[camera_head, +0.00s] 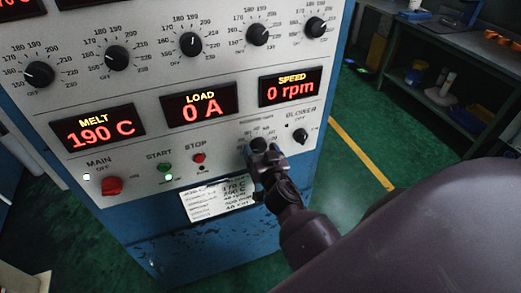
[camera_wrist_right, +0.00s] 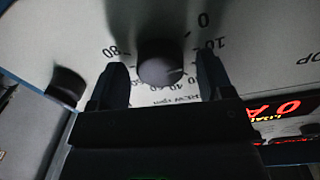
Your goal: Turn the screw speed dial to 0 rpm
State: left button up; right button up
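The screw speed dial (camera_head: 259,144) is a dark round knob on the grey panel, partly covered by my right gripper in the head view. In the right wrist view the dial (camera_wrist_right: 160,62) sits between the two dark fingers of my right gripper (camera_wrist_right: 160,82), with a gap on each side. The gripper is open around it. A short pale line shows on the lower right of the knob, and the printed scale appears upside down. The speed display (camera_head: 290,87) reads 0 rpm. My left gripper is not in view.
The blower knob (camera_head: 300,136) is close to the right of the dial. Red stop (camera_head: 198,158) and green start (camera_head: 164,168) buttons and a red main switch (camera_head: 112,185) are to the left. The load display (camera_head: 199,105) reads 0 A.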

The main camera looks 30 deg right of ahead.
jog(key=c, duration=0.9)
jog(key=shift+n, duration=0.3)
jog(key=shift+n+b, duration=0.45)
jog(key=shift+n, duration=2.25)
jog(key=shift+d, duration=0.1)
jog(key=o, duration=0.9)
